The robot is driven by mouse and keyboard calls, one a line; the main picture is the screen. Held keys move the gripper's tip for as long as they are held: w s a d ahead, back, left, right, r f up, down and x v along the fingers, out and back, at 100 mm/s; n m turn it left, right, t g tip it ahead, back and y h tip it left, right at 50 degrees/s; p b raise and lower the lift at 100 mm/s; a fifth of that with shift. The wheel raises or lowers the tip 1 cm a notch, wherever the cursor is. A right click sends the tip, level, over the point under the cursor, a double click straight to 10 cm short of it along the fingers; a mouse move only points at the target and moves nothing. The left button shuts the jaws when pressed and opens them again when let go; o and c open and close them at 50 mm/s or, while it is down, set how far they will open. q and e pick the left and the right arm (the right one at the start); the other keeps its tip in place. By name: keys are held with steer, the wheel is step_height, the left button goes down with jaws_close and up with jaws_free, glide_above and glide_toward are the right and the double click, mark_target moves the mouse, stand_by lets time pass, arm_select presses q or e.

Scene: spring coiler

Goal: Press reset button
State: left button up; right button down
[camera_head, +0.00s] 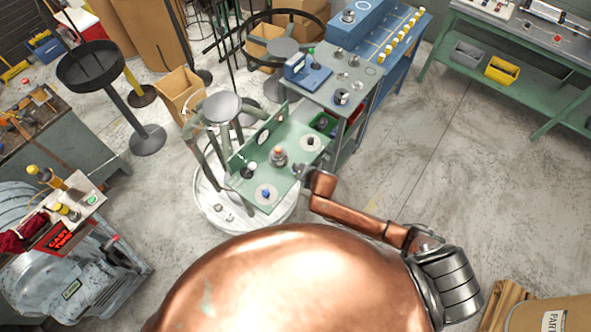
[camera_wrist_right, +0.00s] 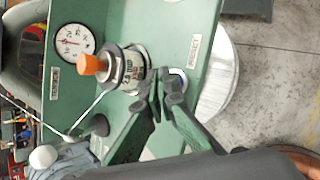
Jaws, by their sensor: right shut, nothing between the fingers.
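A green control panel (camera_head: 285,177) stands on a round white base and carries the controls. One round white plate holds a blue button (camera_head: 266,193); another holds a dark button (camera_head: 311,142). My right gripper (camera_head: 298,171) is shut and empty at the panel's right edge. In the right wrist view its fingertips (camera_wrist_right: 165,85) are together in front of a pale round control (camera_wrist_right: 180,76), partly covering it. Whether they touch it, I cannot tell. My left gripper is out of view.
An orange-topped knob (camera_wrist_right: 95,65) stands close to my fingertips, beside a round gauge (camera_wrist_right: 75,40). A white ball knob (camera_wrist_right: 43,157) is nearby. A blue-topped workbench (camera_head: 375,45) stands behind.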

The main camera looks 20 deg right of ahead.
steer(key=shift+f, duration=0.45)
stand_by(0.6)
steer(key=shift+r, duration=0.15)
steer(key=shift+r+p, duration=0.65)
steer(key=shift+p, duration=0.25)
step_height(320, 180, up, 5)
steer(key=p, duration=0.5)
steer(key=shift+r, duration=0.1)
stand_by(0.5)
